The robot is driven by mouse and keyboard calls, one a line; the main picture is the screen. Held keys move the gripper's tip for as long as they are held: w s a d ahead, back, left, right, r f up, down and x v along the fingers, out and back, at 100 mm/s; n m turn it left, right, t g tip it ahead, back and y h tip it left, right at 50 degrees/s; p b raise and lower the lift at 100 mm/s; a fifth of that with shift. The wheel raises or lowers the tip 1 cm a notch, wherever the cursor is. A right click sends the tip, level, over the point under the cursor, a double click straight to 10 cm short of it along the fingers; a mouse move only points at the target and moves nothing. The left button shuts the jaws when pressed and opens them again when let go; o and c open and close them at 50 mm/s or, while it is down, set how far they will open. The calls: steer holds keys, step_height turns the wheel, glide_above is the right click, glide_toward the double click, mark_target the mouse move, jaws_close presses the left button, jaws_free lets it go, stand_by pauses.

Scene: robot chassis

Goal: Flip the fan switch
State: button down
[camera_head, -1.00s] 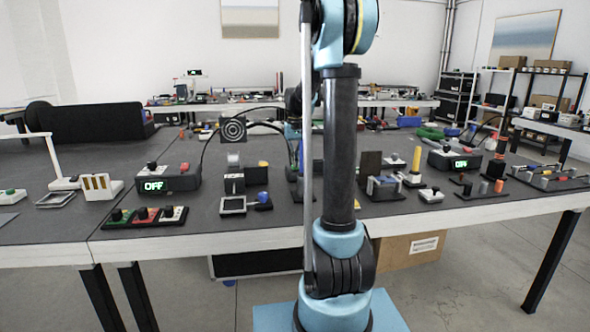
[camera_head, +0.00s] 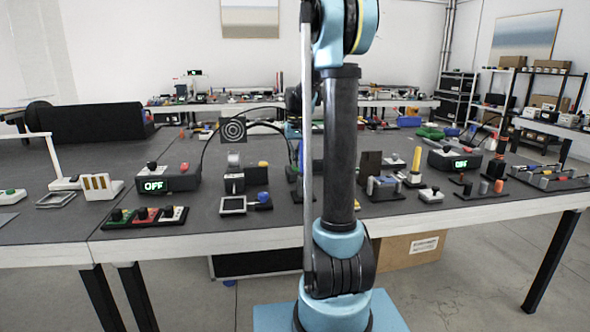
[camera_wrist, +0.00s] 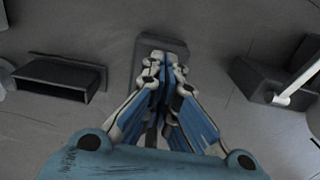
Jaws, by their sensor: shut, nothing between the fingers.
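My gripper (camera_wrist: 165,62) is shut and empty in the wrist view, with its fingers together. Its tips are over a dark grey plate (camera_wrist: 178,46) on the grey surface. The fingers cover most of that plate, so whether they touch it is unclear. I cannot tell for sure which thing is the fan switch; a switch on this plate would be hidden by the fingers. In the head view my own arm blocks the middle of the table, and the gripper's fingers cannot be made out there. A round, ringed disc (camera_head: 233,130) stands left of the arm; I cannot tell whether it is a fan.
The wrist view shows a dark open-ended box (camera_wrist: 60,78) at left and a dark block with a white lever (camera_wrist: 290,92) at right. On the table (camera_head: 270,231), two control boxes, left (camera_head: 170,179) and right (camera_head: 455,158), read OFF. A three-button strip (camera_head: 146,217) lies at front left.

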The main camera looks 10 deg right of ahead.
mark_target(296, 168)
steer(key=shift+r, duration=3)
